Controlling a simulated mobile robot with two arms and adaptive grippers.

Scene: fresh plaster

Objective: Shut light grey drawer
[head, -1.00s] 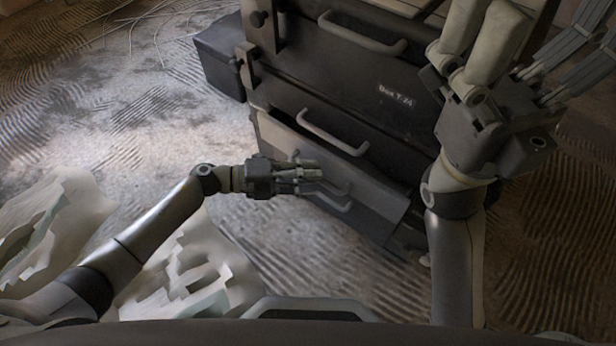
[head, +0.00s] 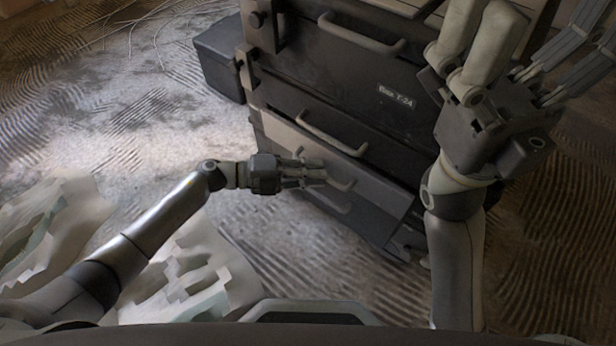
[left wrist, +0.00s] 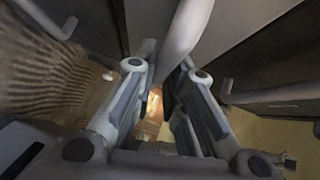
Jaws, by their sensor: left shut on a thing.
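The light grey drawer (head: 275,133) is in the lower part of a dark cabinet in the head view, with its front standing out a little. Its bar handle (head: 342,184) lies at my left gripper (head: 318,176). In the left wrist view, a pale bar (left wrist: 183,35) passes between the two fingers of my left gripper (left wrist: 165,75), which is shut on it. The fingers hide part of the handle in the head view. My right gripper (head: 525,55) is raised at the upper right, fingers spread and empty, in front of the cabinet's right side.
Pale crumpled sheets (head: 190,270) lie on the floor at the lower left. The rough floor left of the cabinet is mostly clear.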

